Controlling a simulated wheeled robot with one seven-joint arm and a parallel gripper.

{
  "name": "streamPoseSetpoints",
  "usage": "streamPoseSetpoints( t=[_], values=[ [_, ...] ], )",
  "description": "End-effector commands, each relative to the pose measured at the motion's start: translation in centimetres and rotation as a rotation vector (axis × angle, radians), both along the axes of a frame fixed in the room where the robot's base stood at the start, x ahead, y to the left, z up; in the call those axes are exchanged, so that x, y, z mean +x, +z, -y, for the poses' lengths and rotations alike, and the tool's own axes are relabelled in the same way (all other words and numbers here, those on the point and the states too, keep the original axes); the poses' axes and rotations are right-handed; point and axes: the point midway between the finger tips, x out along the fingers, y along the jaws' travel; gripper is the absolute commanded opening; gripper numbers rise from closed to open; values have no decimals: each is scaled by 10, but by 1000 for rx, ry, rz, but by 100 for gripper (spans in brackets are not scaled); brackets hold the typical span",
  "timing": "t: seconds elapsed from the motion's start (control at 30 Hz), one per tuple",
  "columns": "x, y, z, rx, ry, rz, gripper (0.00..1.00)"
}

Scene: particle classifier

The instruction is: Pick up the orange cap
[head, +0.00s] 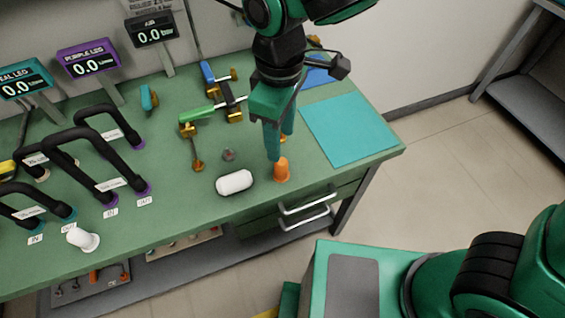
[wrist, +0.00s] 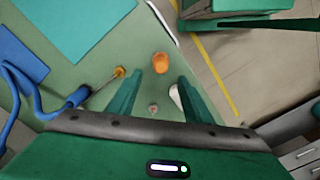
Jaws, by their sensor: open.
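The orange cap (head: 281,170) stands on the green bench top near its front edge, to the right of a white cylinder. It also shows in the wrist view (wrist: 160,63), ahead of the fingertips and a little to the right of midway between them. My gripper (head: 277,157) is above the bench, pointing down, with its fingertips just behind the cap in the head view. In the wrist view the two green fingers (wrist: 171,70) are apart with nothing between them. The cap looks free of the fingers.
A white cylinder (head: 234,182) lies left of the cap, and a small grey knob (head: 228,155) is behind it. A teal sheet (head: 350,130) lies to the right. Green- and blue-handled tools (head: 197,114) are behind left. Black curved handles (head: 75,140) stand at left. Drawer handles (head: 305,208) jut out below the edge.

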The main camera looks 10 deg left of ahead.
Motion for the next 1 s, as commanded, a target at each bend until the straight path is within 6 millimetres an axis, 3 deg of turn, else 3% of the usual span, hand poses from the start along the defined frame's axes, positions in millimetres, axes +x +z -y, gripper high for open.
streamPoseSetpoints(
  t=[0.23,0.53,0.8,1.0],
  values=[
    [-1,-37,1,-4,1,-3,46],
    [-1,-59,1,-3,2,-3,46],
    [-1,-95,1,-5,0,-2,46],
    [0,-102,1,-2,0,-1,46]
  ],
)
